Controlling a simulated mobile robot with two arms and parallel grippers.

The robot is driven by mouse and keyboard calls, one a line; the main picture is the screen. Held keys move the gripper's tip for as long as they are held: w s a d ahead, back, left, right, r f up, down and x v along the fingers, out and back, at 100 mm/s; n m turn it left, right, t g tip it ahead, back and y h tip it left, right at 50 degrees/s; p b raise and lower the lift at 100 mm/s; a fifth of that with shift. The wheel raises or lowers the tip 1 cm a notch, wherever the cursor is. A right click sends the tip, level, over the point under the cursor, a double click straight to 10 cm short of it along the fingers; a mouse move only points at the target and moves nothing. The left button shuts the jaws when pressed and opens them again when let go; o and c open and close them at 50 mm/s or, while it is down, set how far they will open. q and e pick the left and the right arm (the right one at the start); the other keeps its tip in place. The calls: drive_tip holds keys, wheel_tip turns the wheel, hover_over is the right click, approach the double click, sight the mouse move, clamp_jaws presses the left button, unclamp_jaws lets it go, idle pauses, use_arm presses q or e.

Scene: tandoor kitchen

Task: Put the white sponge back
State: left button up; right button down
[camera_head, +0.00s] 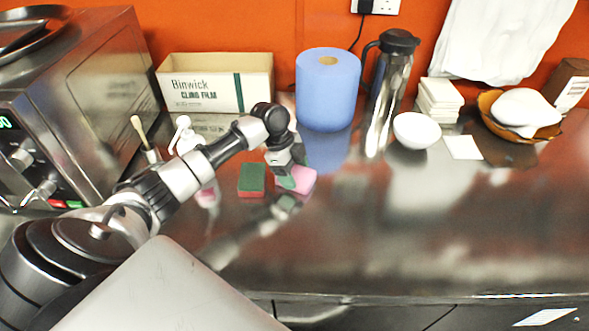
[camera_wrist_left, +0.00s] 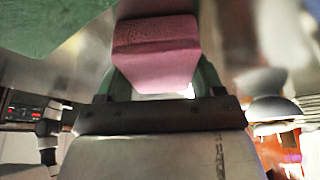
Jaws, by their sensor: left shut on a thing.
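My left gripper (camera_head: 287,180) reaches down to the steel counter and is shut on a pink sponge (camera_head: 307,176). In the left wrist view the pink sponge (camera_wrist_left: 155,50) sits between the green-padded fingers (camera_wrist_left: 163,82). A bright white sliver shows at its lower edge; I cannot tell what that is. The sponge is at or just above the counter; I cannot tell if it touches. A green-topped sponge with red sides (camera_head: 252,180) lies just to its left. I cannot make out a plainly white sponge. My right gripper is not in view.
Behind stand a cling film box (camera_head: 215,84), a blue paper roll (camera_head: 328,92), a steel jug (camera_head: 388,95) and a white bowl (camera_head: 417,130). A white spray bottle (camera_head: 184,135) and brush (camera_head: 139,130) stand left, near an oven (camera_head: 95,110). The counter's right front is clear.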

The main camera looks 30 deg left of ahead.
use_arm(q)
drive_tip(key=o, duration=0.9)
drive_tip(key=b+v, duration=0.1)
drive_tip(key=v, duration=1.1)
drive_tip(key=shift+r, duration=0.1)
